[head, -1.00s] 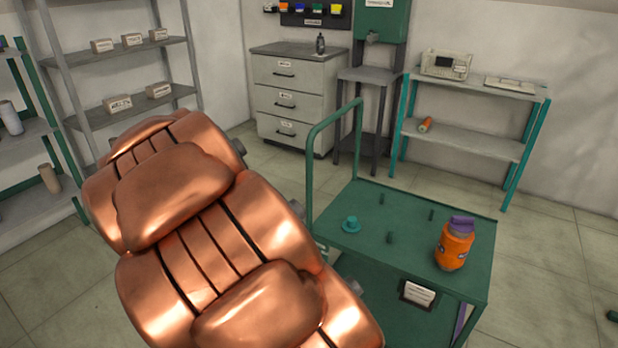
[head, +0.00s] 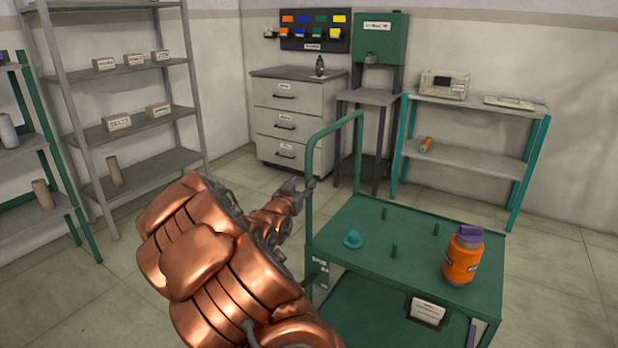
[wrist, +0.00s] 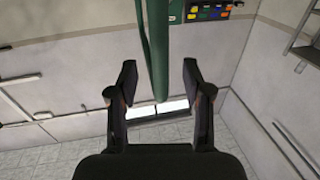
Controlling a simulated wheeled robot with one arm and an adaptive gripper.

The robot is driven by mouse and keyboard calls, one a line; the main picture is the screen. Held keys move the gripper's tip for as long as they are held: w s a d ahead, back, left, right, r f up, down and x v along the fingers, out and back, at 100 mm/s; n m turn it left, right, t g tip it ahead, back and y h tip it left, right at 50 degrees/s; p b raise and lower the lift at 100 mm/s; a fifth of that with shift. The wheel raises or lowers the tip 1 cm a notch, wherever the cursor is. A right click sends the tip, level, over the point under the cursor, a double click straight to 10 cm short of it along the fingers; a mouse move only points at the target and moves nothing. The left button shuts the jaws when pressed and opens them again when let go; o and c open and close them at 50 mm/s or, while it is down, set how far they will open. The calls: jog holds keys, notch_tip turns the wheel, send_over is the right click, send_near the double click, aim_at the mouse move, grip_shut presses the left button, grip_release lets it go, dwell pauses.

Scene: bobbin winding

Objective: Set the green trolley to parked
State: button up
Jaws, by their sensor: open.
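The green trolley (head: 375,222) stands at the right of the head view, its tubular handle (head: 334,124) rising at its left end. Small pale labels (head: 320,264) sit low on its left side, too small to read. My gripper (head: 298,188) is just left of the handle in the head view. In the wrist view my gripper (wrist: 159,78) is open, and a green post (wrist: 158,45), probably the handle, shows between the fingers, apart from both. I cannot tell its depth between them. The trolley's wheels are out of view.
Grey shelving (head: 130,130), a drawer cabinet (head: 290,115) and a teal-legged bench (head: 470,160) line the walls. Floor is clear right of the trolley.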

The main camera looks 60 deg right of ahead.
aim_at(308, 177)
jog(key=shift+x, duration=3.15)
jog(key=shift+f, duration=0.1)
grip_shut()
